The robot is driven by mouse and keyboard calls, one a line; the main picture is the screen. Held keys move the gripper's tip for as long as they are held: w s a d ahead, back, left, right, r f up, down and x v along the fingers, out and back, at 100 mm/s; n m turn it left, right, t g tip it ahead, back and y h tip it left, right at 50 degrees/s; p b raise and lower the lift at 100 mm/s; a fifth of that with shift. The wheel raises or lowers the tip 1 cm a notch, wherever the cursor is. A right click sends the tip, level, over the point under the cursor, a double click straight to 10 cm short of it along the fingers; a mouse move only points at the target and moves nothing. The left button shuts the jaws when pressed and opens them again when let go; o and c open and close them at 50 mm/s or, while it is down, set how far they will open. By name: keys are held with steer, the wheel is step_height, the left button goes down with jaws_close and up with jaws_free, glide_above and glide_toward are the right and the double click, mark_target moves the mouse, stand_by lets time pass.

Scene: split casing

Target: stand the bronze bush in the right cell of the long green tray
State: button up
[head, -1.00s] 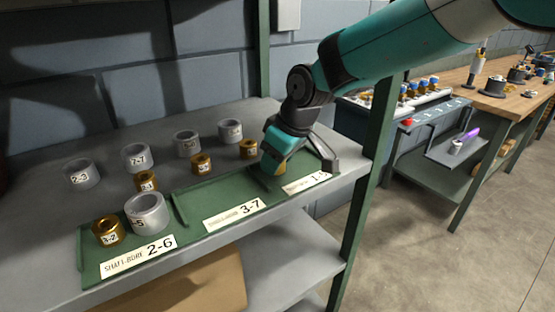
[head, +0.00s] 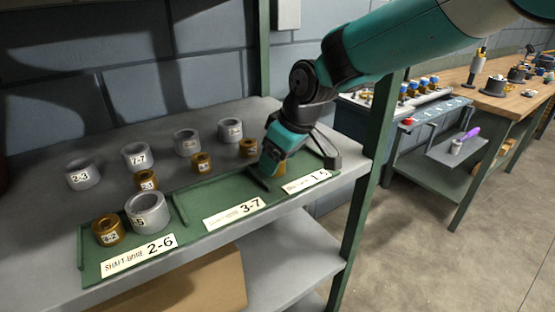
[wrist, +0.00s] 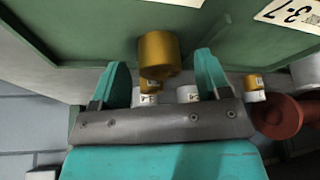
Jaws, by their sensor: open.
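The long green tray (head: 190,222) lies along the shelf's front edge, with cells labelled 2-6, 3-7 and 1-5 from left to right. The bronze bush (wrist: 158,54) stands in the right cell; in the head view only a sliver of it (head: 282,170) shows beside my gripper. My gripper (head: 298,166) is over the right cell and open. In the wrist view my gripper's (wrist: 162,68) teal fingers are spread on either side of the bush, with gaps between. The bush's foot and the far side of the cell are partly hidden in the head view.
In the left cell stand a bronze bush (head: 108,230) and a grey ring (head: 148,212). The middle cell (head: 215,190) looks empty. Behind the tray stand several grey rings (head: 137,156) and bronze bushes (head: 201,163). A green shelf post (head: 365,200) rises right of the tray.

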steer(key=v, duration=1.1)
steer(key=s+d+f+m+g, duration=0.1)
steer(key=s+d, duration=0.4)
steer(key=s, duration=0.7)
steer(key=s+d+f+m+g, duration=0.1)
steer(key=s+d+f+m, duration=0.2)
steer(key=s, duration=1)
steer(key=d, duration=0.3)
steer(key=shift+s+f+g, duration=0.25)
steer(key=shift+f+g, duration=0.05)
steer(key=shift+f, duration=0.1)
